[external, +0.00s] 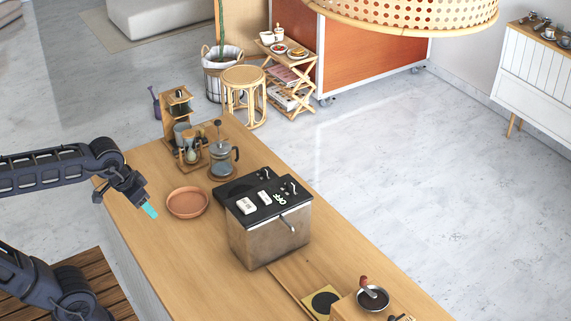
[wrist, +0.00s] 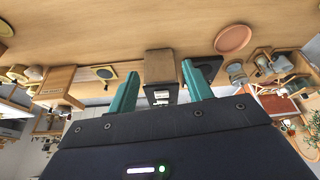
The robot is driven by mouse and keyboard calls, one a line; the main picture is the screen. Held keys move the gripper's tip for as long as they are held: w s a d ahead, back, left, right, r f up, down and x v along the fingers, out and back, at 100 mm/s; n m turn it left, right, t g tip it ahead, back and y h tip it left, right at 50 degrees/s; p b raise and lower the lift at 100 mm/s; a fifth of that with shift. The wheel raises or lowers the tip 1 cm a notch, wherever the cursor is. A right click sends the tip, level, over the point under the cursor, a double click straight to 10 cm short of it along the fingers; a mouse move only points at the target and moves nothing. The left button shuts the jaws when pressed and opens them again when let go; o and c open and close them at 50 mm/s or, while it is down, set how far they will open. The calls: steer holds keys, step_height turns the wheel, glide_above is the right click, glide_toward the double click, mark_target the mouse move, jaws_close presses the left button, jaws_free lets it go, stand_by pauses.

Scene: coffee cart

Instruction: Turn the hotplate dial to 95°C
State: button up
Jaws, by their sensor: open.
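My gripper (external: 150,211) is at the left in the external view, above the near edge of the wooden counter. Its teal fingers are apart and empty in the wrist view (wrist: 159,70). A metal-sided box with a black top (external: 268,240) stands mid-counter, well to the right of my gripper; small white pieces and silver knobs show on top. It appears between my fingers in the wrist view (wrist: 160,66), at a distance. A dark flat surface (external: 238,187) shows at its back left, perhaps the hotplate. I cannot single out the dial or read any temperature.
A terracotta dish (external: 187,202) lies between my gripper and the box. A glass press pot (external: 222,160) and a wooden dripper stand (external: 188,150) stand behind. A pan with a red handle (external: 373,299) is at the front right. The counter's left part is clear.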

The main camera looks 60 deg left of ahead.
steer(key=w+a+r+n+g, duration=0.1)
steer(key=w+a+r+n, duration=0.1)
steer(key=w, duration=0.6)
steer(key=w+a+r+n, duration=0.1)
steer(key=w+r+n, duration=0.1)
steer(key=w, duration=0.5)
steer(key=n+g, duration=0.3)
steer(key=n, duration=1.2)
glide_above(265, 169)
step_height(265, 169, down, 24)
step_height(265, 169, down, 10)
steer(key=shift+f, duration=0.2)
steer(key=c, duration=1)
